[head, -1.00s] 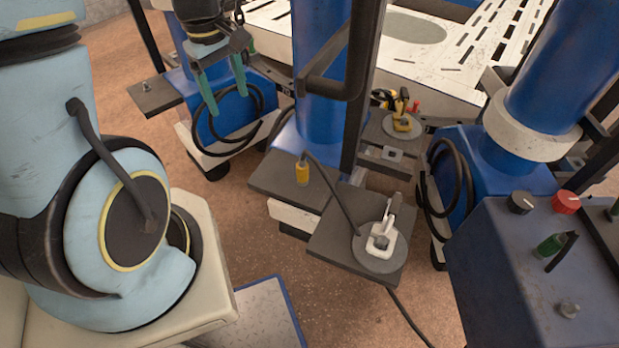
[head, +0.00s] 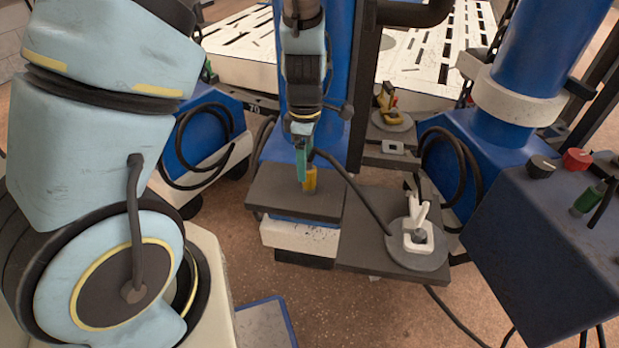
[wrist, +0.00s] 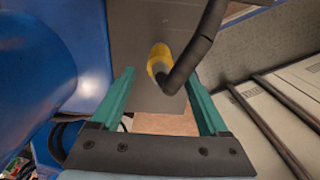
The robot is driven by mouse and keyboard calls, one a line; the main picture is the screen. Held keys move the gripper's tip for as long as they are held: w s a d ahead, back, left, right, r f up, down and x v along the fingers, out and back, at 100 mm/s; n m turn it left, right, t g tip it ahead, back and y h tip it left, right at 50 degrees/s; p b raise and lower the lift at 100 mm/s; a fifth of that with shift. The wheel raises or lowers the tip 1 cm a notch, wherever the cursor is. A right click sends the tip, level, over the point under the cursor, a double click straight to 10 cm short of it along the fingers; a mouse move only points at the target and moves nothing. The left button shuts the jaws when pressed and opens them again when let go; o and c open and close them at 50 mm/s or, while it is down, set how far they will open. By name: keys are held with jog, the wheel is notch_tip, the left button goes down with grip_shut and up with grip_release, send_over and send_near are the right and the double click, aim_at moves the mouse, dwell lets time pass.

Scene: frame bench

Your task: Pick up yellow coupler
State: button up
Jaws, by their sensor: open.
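The yellow coupler (head: 310,181) stands upright on a dark grey shelf (head: 275,192) on the blue column. My gripper (head: 302,158) is above it in the head view, green fingers pointing down and partly hiding it. In the wrist view the coupler (wrist: 158,62) lies ahead of the open fingertips (wrist: 158,75), roughly centred between them, with nothing held. A black hose (wrist: 196,48) passes close over the coupler's right side and hides part of it. I cannot tell whether the fingertips have reached the coupler's height.
A lower dark plate (head: 368,251) at the right carries a grey disc with a white clamp (head: 419,237). A blue column (head: 268,152) rises close behind my gripper. A control box (head: 545,225) stands at far right.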

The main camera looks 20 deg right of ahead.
aim_at(309, 178)
jog(key=shift+s+d+f+b, duration=0.1)
jog(key=shift+d+f+b, duration=0.05)
jog(key=shift+f, duration=1.3)
jog(key=shift+s+d+f+b, duration=0.1)
jog(key=shift+d+f+b, duration=0.05)
jog(key=shift+f, duration=1.3)
grip_shut()
